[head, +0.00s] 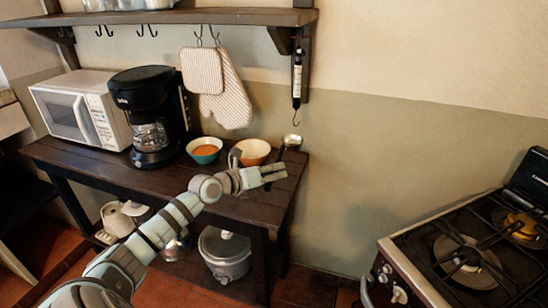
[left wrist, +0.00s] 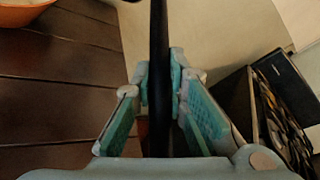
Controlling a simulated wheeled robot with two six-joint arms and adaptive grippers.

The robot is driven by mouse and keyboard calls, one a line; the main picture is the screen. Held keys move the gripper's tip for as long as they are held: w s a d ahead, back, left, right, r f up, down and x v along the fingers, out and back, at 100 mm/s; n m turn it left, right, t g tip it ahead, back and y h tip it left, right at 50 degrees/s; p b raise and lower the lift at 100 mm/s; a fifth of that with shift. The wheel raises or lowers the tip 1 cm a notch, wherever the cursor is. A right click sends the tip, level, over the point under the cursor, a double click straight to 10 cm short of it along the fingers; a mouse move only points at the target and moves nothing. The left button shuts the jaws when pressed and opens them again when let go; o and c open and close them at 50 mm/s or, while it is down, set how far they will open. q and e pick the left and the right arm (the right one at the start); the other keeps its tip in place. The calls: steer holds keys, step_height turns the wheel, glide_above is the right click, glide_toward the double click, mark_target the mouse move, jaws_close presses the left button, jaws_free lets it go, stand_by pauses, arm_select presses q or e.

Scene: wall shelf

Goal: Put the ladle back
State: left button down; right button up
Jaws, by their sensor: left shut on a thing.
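The ladle (head: 292,140) has a shiny metal bowl, which shows above the right end of the dark wooden table (head: 105,172), against the wall. My left gripper (head: 276,172) is over that end of the table, shut on the ladle. In the left wrist view, the ladle's dark handle (left wrist: 159,50) runs between the teal-padded fingers of the left gripper (left wrist: 161,88). The lower handle is partly hidden by the fingers. Whether the ladle touches the table I cannot tell. My right gripper is not in view.
Two bowls, one teal (head: 205,150) and one orange (head: 252,151), stand left of the ladle. Further left are a coffee maker (head: 150,112) and a microwave (head: 82,108). Above, the wall shelf (head: 170,17) has hooks with mitts (head: 226,96). A stove (head: 470,255) is at right.

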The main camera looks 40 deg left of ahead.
arm_select(q)
steer(key=shift+a+f, duration=0.15)
steer(key=shift+f, duration=0.2)
steer(key=b, duration=0.7)
glide_above(273, 203)
steer(key=f, duration=0.5)
steer(key=shift+w+a+f, duration=0.1)
steer(key=shift+w+f, duration=0.1)
steer(key=shift+f, duration=0.1)
steer(key=shift+f+b, duration=0.4)
steer(key=shift+f, duration=0.75)
steer(key=c, duration=1.5)
jaws_free()
steer(key=shift+s, duration=0.1)
